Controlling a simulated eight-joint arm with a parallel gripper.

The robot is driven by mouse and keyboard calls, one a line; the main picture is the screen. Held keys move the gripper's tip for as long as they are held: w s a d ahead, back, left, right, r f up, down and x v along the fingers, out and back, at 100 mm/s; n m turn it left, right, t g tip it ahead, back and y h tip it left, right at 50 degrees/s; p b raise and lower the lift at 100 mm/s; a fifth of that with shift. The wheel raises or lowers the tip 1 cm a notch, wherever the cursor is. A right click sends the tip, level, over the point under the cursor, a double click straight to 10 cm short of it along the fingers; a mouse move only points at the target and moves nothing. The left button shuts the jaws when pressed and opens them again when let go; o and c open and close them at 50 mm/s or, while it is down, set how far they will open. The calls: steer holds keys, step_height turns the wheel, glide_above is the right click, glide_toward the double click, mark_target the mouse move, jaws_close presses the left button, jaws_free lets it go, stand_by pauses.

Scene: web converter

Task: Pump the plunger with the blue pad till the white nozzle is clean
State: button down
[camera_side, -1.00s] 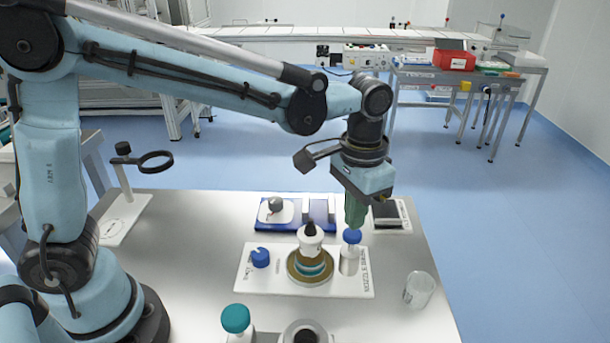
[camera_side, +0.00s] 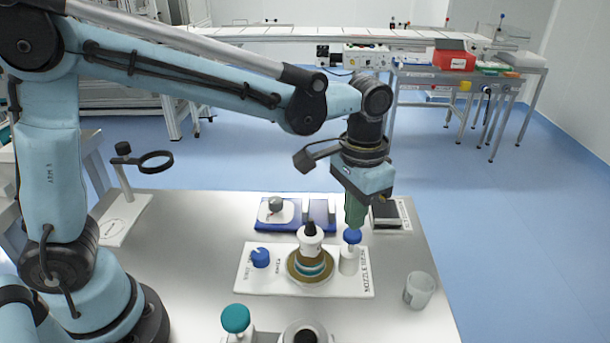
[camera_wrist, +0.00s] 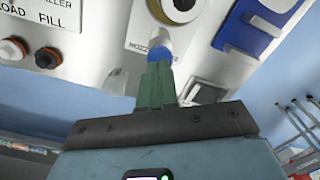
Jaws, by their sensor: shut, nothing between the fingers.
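The plunger's blue pad (camera_side: 352,236) tops a short white cylinder (camera_side: 349,261) at the right end of a white plate (camera_side: 272,284). My gripper (camera_side: 354,222) points down with its green fingers shut and empty, their tips at the top of the pad. In the wrist view the green fingertips (camera_wrist: 156,72) meet the blue pad (camera_wrist: 153,52); whether they press on it I cannot tell. A white nozzle body with a dark tip (camera_side: 311,240) stands on a round brass and teal base (camera_side: 310,266) left of the plunger. Its cleanliness cannot be made out.
A blue knob (camera_side: 260,257) sits on the plate's left. A blue tray (camera_side: 322,213) lies behind, a black pad (camera_side: 386,216) behind right. A clear cup (camera_side: 419,289) stands right, a teal-topped item (camera_side: 235,318) in front. A ring stand (camera_side: 125,190) is at left.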

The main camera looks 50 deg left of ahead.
mark_target(353, 233)
steer(key=shift+f, duration=1.9)
steer(key=shift+r, duration=1.9)
steer(key=shift+r, duration=3)
